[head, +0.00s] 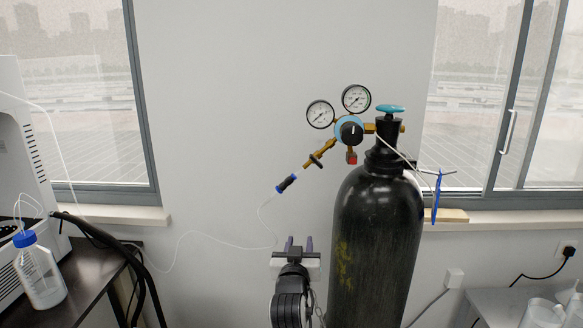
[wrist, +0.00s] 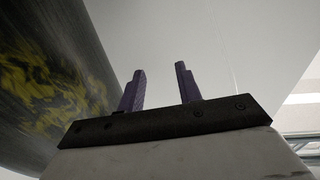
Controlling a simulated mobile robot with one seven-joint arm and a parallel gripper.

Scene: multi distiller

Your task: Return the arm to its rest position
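My gripper (head: 299,242) is low in the middle of the head view, in front of the pale wall and just left of the black gas cylinder (head: 375,240). Its two purple fingers point up and stand apart with nothing between them. The wrist view also shows my gripper (wrist: 160,68) open and empty. There the cylinder (wrist: 50,80), with yellow markings, fills the left side close to the fingers; I cannot tell the exact gap. My arm rises from the bottom edge of the head view.
The cylinder carries a regulator (head: 349,130) with two gauges and a teal valve knob (head: 390,108). A thin tube (head: 215,236) hangs across the wall to the left. A blue-capped bottle (head: 40,275) stands on the left bench. Glassware (head: 540,314) stands on the right bench.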

